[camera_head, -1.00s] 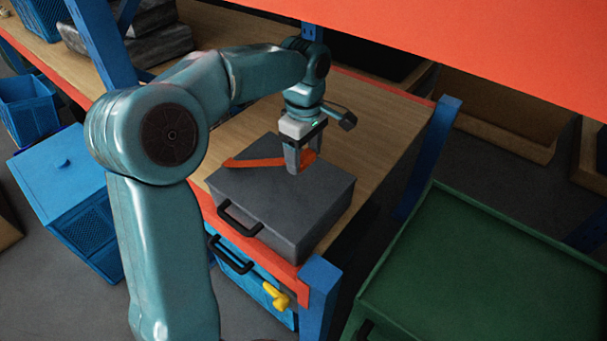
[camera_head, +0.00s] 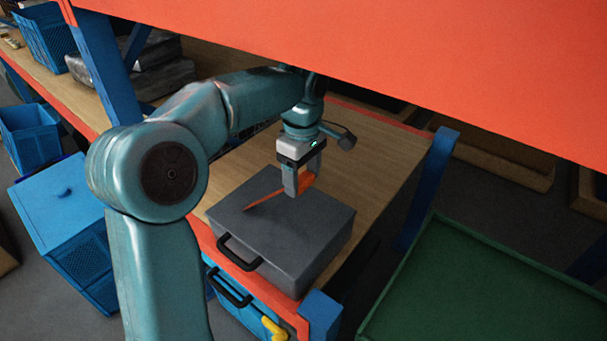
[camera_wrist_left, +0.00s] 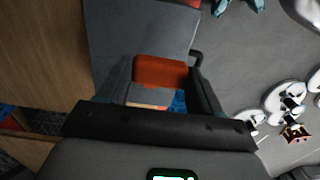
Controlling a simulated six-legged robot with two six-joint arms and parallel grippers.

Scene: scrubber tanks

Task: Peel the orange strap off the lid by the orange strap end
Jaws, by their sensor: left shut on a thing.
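The orange strap (camera_head: 268,198) runs from my left gripper (camera_head: 298,194) down to the lid of a dark grey case (camera_head: 275,222). Its narrow far end points to the lower left over the lid; whether that end still touches the lid, I cannot tell. My left gripper is shut on the orange strap end, above the right-hand part of the lid. In the left wrist view, the orange strap end (camera_wrist_left: 160,72) sits between the two fingers, with the grey lid (camera_wrist_left: 138,30) beyond. My right gripper is not in view.
The case stands on a wooden shelf (camera_head: 385,150) with its black handle (camera_head: 238,252) in front. A large orange beam (camera_head: 400,45) hangs close above my left arm. A blue post (camera_head: 427,190) and a green tray (camera_head: 480,290) lie to the right.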

